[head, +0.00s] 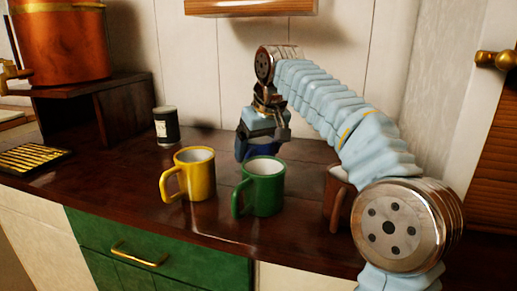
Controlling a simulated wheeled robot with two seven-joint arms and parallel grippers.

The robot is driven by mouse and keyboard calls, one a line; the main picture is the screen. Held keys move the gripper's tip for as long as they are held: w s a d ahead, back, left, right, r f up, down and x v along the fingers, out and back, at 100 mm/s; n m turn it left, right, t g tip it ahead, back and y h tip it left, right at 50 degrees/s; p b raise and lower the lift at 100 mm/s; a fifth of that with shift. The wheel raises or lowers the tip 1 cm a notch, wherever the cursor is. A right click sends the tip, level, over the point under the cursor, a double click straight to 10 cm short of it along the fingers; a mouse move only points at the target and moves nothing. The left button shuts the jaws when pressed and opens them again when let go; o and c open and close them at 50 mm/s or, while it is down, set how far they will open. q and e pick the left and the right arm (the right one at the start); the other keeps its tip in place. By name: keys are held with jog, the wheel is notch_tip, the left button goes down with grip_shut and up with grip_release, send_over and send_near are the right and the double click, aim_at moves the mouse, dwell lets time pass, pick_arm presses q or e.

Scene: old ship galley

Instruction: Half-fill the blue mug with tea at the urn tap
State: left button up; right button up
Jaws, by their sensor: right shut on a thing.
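The blue mug (256,148) is at the back middle of the counter, behind the green mug. My right gripper (265,132) is shut on it from above and hides much of it. I cannot tell whether the mug touches the counter, nor see inside it. The copper urn (62,45) stands on a dark wooden stand at the upper left. Its brass tap (12,74) shows at the left picture edge, well to the left of the mug. My left gripper is not in view.
A yellow mug (188,175) and a green mug (263,188) stand in front of the blue mug. A brown mug (337,198) is partly behind my right arm. A dark jar (166,128) stands near the wooden stand (108,112). A slatted grille (35,158) lies below the tap.

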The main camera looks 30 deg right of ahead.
jog(key=shift+f, duration=0.1)
jog(key=o, duration=0.9)
